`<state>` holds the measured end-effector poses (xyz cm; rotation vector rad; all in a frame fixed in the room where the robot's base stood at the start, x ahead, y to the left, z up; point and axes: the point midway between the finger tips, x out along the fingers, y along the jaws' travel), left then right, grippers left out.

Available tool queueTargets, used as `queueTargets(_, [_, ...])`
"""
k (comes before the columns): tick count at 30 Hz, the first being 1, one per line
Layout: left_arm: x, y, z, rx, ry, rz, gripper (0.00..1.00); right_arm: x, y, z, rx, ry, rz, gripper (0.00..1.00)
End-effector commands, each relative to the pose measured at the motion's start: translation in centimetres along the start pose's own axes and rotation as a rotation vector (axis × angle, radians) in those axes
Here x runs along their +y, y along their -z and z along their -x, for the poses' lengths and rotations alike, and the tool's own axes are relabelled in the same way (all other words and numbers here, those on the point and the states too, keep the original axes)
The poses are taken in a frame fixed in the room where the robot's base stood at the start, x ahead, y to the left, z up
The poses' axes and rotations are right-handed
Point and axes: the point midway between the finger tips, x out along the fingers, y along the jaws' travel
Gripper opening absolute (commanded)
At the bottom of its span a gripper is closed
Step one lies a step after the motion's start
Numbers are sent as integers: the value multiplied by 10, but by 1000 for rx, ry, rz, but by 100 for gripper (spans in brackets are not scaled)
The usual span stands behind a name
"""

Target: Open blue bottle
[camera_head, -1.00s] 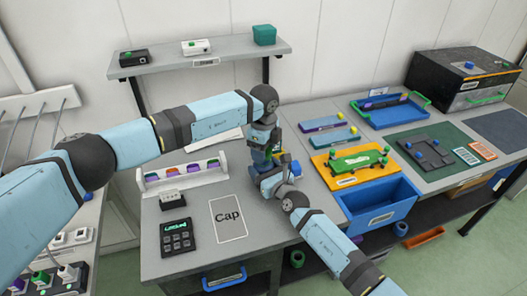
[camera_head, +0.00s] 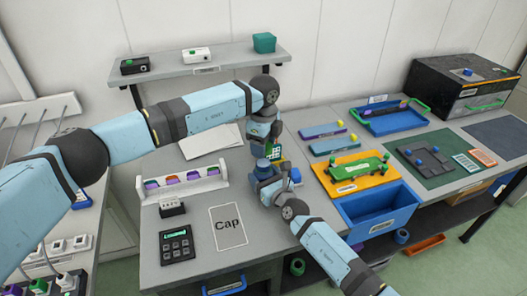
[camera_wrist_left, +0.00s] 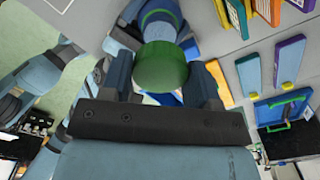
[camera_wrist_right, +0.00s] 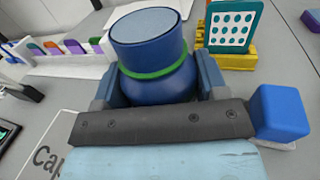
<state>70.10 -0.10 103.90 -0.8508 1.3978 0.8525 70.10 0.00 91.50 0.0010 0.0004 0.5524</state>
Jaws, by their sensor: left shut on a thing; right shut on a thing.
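The blue bottle (camera_head: 264,169) stands at the edge of the Cap mat's table, behind and right of the mat (camera_head: 228,227). In the right wrist view the bottle (camera_wrist_right: 155,75) has a green ring and an uncovered pale blue top. My right gripper (camera_head: 268,184) is shut around its body. My left gripper (camera_head: 260,140) is above the bottle, apart from it. In the left wrist view it is shut on the round green cap (camera_wrist_left: 160,67), with the bottle's blue shape behind it. The cap is hardly visible in the head view.
A white rack of coloured pieces (camera_head: 180,186) and a dark keypad (camera_head: 177,245) are left of the bottle. A teal dotted plate (camera_wrist_right: 236,27) in a yellow stand is close behind it. A blue cube (camera_wrist_right: 280,112) is beside my right gripper. The Cap mat is empty.

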Motion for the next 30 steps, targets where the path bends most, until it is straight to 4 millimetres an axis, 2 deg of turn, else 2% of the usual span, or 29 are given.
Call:
queueTargets(6, [0, 0, 2, 0, 0, 0, 27, 0, 0, 0, 0, 0, 0, 0])
queueTargets(7, [0, 0, 2, 1, 0, 0, 27, 0, 0, 0, 0, 0, 0, 71])
queueTargets(10, [0, 0, 2, 1, 0, 0, 27, 0, 0, 0, 0, 0, 0, 94])
queueTargets(11, [0, 0, 2, 1, 0, 0, 27, 0, 0, 0, 0, 0, 0, 96])
queueTargets(21, [0, 0, 3, 1, 0, 0, 27, 0, 0, 5, 1, 0, -1, 96])
queueTargets(26, [0, 0, 7, 1, 0, 0, 27, 0, 0, 30, 2, 1, -4, 96])
queueTargets(30, [0, 0, 10, 1, 0, 0, 27, 0, 0, 61, 2, 0, -3, 96])
